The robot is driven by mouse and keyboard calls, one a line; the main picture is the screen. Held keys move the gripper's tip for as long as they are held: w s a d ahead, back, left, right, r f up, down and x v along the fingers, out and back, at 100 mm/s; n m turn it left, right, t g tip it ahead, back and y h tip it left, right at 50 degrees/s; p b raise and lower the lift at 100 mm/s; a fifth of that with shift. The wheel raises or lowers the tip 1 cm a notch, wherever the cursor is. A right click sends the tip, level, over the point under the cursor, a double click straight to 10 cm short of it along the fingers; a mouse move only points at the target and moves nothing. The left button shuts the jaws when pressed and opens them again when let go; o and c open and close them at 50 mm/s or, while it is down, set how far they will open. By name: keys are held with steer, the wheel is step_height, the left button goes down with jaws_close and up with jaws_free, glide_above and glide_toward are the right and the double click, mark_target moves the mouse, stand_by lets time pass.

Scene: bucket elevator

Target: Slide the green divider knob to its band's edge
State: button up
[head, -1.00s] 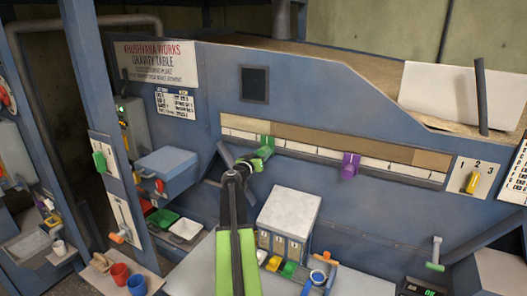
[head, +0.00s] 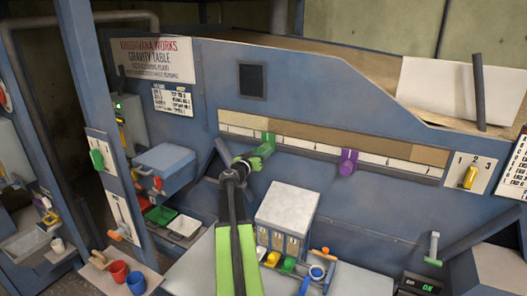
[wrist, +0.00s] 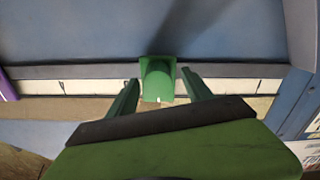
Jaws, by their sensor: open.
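The green divider knob (head: 268,139) sits on the rail under the tan band (head: 330,135), towards its left end. In the wrist view the green knob (wrist: 158,82) is in the middle, on the white scale strip. My gripper (head: 255,158) is just below and left of the knob in the head view. In the wrist view my gripper (wrist: 161,82) is open, one finger on each side of the knob, with a gap at both sides. I cannot tell how far the fingertips reach around it.
A purple knob (head: 348,162) sits further right on the same rail, and its edge shows in the wrist view (wrist: 6,88). A yellow selector (head: 470,177) is at the far right. A white-topped box (head: 288,207) stands below the rail. The rail between the knobs is clear.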

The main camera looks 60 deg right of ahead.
steer(key=a, duration=1.5)
steer(key=shift+w+a, duration=0.15)
steer(key=shift+a, duration=0.25)
steer(key=w+a+f+n+t+b, duration=0.2)
steer(key=w+a+f+t+b, duration=0.15)
steer(key=w+a, duration=0.8)
steer(key=w+a+f+n+t+y+b, duration=0.1)
steer(key=w+a+f+y, duration=0.1)
steer(key=w+a+f, duration=0.5)
steer(key=w+a+f+n+t+y+b, duration=0.1)
steer(key=w+a+f+t+y+b, duration=0.2)
steer(key=a, duration=0.5)
steer(key=a+f+n+g+y, duration=0.1)
steer(key=a+f+n+y, duration=0.15)
steer(key=a+f, duration=0.4)
steer(key=a+f+n+g+y+b, duration=0.1)
steer(key=a+f+y, duration=0.25)
steer(key=a, duration=0.65)
steer(key=a+f+n+g+y, duration=0.1)
steer(key=a+f+g+y, duration=0.1)
steer(key=a+f, duration=0.45)
steer(key=s+a+f+n+g+y, duration=0.2)
steer(key=s+a+n+y, duration=0.3)
steer(key=a, duration=0.7)
steer(key=shift+s+a+n+g, duration=0.4)
steer(key=shift+s+n+g, duration=0.15)
steer(key=shift+s+n, duration=0.4)
